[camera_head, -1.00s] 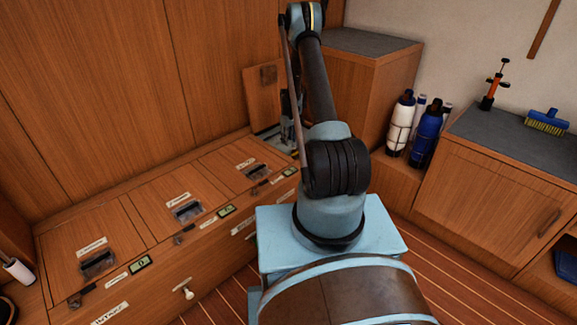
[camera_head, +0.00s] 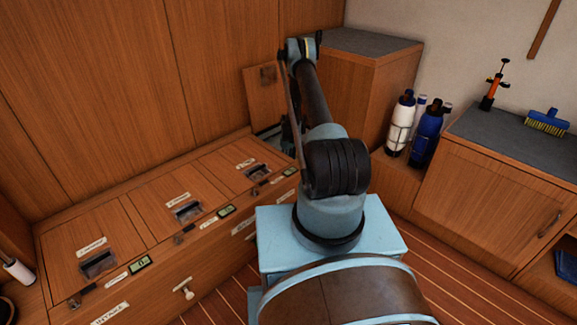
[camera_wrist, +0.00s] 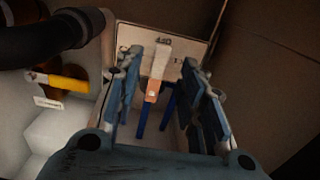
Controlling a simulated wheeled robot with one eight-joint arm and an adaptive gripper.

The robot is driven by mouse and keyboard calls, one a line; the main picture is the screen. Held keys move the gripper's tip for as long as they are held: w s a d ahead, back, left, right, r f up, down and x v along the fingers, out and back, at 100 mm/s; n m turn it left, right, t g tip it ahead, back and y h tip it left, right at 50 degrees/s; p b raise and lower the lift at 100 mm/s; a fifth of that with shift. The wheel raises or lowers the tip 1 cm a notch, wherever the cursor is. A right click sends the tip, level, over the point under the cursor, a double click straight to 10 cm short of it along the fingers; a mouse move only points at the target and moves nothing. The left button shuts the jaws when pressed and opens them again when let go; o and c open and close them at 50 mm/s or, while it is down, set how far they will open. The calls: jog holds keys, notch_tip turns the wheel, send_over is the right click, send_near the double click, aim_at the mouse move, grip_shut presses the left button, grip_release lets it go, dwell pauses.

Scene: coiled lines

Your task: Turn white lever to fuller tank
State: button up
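The white lever (camera_wrist: 159,62) shows in the wrist view, pointing up the picture from a copper-coloured pivot, in front of a pale panel (camera_wrist: 125,36) with a label that seems to read "Off". My gripper (camera_wrist: 161,62) is open, with one finger on each side of the lever; I cannot tell whether either touches it. Two blue bars (camera_wrist: 142,118) lie below the lever. In the head view my gripper (camera_head: 288,136) is low at the locker's far-end opening, mostly hidden by my arm. The small green displays (camera_head: 141,264) on the locker are too small to read.
A yellow-handled lever (camera_wrist: 68,83) and a dark hose (camera_wrist: 45,38) lie left in the wrist view. Brown walls close in on the right. In the head view, a raised wooden lid (camera_head: 262,92) leans behind the opening, and bottles (camera_head: 427,130) stand to the right.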

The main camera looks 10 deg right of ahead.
jog(key=shift+f, duration=1.45)
jog(key=shift+c, duration=0.3)
grip_shut()
